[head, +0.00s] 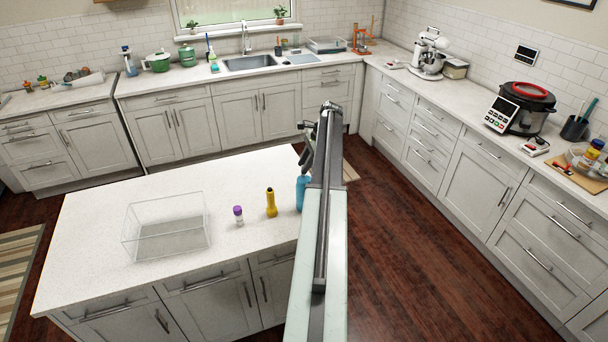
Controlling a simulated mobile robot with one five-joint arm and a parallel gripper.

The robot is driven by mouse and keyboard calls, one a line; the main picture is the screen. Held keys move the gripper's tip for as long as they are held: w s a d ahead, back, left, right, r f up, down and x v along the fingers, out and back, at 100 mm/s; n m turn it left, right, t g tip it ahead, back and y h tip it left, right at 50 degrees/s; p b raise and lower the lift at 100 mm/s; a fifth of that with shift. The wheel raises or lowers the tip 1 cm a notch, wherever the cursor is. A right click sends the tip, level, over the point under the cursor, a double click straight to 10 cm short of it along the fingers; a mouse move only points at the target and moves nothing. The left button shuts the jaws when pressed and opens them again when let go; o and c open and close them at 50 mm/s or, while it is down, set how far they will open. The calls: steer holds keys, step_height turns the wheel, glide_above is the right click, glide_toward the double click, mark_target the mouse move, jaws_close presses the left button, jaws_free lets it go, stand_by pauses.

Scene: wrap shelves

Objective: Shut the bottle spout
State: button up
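A blue bottle (302,194) stands upright near the right edge of the white island counter, partly covered by my arm on its right. Its spout is too small and too close to my arm to make out. My gripper (305,152) is dark and shows just above and behind the bottle's top in the picture. I cannot tell whether it touches the bottle or whether its fingers are open or shut.
Wood floor (410,240) lies free to the right, before the cabinets.

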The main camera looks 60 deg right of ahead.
steer(key=shift+w+a+f, duration=0.1)
steer(key=shift+w+f, duration=0.05)
steer(key=shift+f, duration=0.5)
steer(key=shift+r, duration=0.15)
